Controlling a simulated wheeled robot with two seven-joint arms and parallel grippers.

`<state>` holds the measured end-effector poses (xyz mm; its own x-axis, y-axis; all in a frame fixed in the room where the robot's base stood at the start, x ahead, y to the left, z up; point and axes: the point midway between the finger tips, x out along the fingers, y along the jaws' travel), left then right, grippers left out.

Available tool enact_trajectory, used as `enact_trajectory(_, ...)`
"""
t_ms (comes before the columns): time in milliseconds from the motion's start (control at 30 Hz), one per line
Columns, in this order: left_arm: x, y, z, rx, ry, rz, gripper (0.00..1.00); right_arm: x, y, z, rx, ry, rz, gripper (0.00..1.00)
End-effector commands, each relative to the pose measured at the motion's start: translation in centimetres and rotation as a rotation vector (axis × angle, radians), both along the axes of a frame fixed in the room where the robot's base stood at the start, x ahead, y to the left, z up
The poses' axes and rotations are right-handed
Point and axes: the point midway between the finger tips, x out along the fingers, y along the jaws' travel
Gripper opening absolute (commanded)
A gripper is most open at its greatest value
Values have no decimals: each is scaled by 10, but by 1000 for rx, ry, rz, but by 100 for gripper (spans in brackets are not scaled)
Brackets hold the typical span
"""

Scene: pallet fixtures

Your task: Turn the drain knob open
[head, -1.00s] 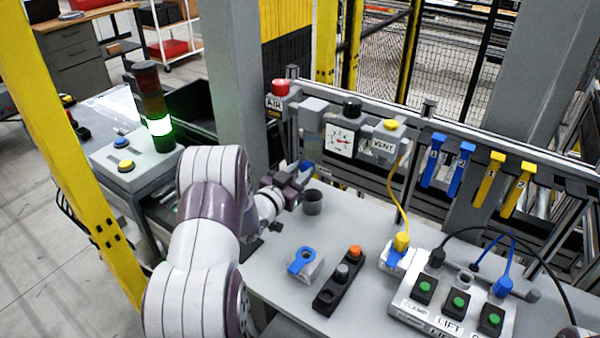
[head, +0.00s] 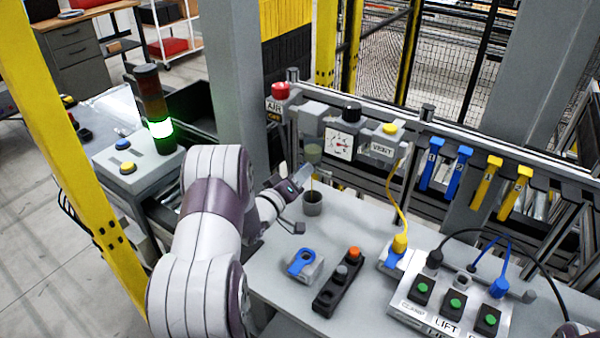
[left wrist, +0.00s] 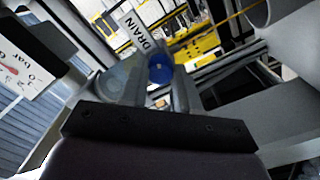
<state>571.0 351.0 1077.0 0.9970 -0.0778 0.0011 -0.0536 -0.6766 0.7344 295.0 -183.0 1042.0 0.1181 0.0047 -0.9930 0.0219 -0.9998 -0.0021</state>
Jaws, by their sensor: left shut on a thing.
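The drain knob (left wrist: 160,68) is blue and round, beside a white DRAIN label (left wrist: 139,37) in the left wrist view. My left gripper (left wrist: 160,90) is shut on the knob, its fingers on either side. In the head view, my left gripper (head: 303,175) is just under the clear filter bowl (head: 313,153) on the air line and hides the knob. A dark cup (head: 312,204) stands on the bench below the bowl. A thin vertical line shows between bowl and cup. My right gripper is not in view.
A red AIR knob (head: 281,90), a pressure gauge (head: 340,143) and a yellow VENT button (head: 390,128) line the rail. A blue-handled block (head: 303,264), a button box (head: 338,282) and a switch panel (head: 450,305) are on the bench. A grey post (head: 235,80) stands behind my arm.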

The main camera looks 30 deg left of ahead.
Motion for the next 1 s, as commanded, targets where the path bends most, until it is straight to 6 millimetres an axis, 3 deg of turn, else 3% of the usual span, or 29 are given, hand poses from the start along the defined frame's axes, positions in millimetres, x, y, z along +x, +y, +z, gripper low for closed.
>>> enact_trajectory(500,-1,-1,-1,-386,37,-2,0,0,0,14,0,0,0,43)
enact_trajectory(1000,-1,-2,-2,-500,45,-2,0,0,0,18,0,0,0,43)
